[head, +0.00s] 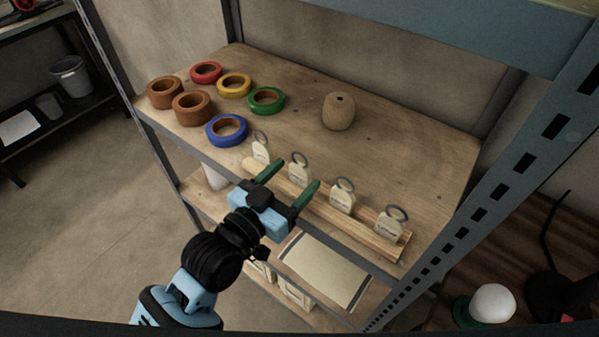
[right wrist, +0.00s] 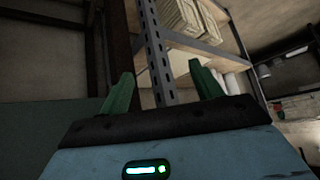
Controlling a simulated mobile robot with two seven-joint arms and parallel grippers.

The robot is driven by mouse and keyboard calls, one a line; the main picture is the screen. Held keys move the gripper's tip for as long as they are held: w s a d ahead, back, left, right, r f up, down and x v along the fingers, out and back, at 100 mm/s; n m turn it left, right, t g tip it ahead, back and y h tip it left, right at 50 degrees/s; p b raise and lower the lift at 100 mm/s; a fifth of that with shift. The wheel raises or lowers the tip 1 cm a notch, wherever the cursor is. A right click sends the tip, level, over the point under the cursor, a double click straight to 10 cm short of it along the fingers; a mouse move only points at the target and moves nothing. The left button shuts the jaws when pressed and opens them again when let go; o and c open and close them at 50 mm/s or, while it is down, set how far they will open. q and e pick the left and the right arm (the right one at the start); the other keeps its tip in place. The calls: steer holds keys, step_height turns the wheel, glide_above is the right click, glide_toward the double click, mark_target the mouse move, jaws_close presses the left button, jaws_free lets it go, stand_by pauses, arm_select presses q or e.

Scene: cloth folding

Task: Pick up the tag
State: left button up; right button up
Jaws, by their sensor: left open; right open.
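Several pale tags with dark rings at their tops stand in a row on a wooden rail (head: 324,211) along the shelf's front edge. They are a left-end tag (head: 261,152), a second tag (head: 299,172), a third tag (head: 342,200) and a right-end tag (head: 390,226). Small print on them is too small to read. My left gripper (head: 291,176) is open, its green fingers pointing at the row near the second tag. I cannot tell whether it touches that tag; nothing shows held. My right gripper (right wrist: 166,84) is open and empty in the right wrist view, away from the tags.
Tape rolls, including a blue one (head: 227,130) and a green one (head: 266,100), lie at the shelf's left. A round tan object (head: 339,111) stands at the back. A perforated metal post (head: 470,210) bounds the shelf's right side. The right part of the wooden shelf (head: 420,155) is bare.

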mark_target(298, 174)
arm_select(q)
steer(key=x, duration=0.3)
steer(key=shift+w+d, duration=0.25)
steer(key=shift+d, duration=0.05)
steer(key=shift+w+d, duration=0.15)
steer(key=shift+w, duration=0.15)
arm_select(e)
steer(key=shift+w+d+r, duration=0.15)
arm_select(q)
steer(key=c, duration=1)
step_height(298, 174, up, 10)
steer(key=shift+r+p, duration=0.1)
steer(key=shift+p, duration=0.75)
steer(key=shift+c, duration=0.2)
arm_select(e)
steer(key=shift+w+r+t, duration=0.3)
steer(key=shift+w+r, duration=0.25)
steer(key=shift+r, duration=0.35)
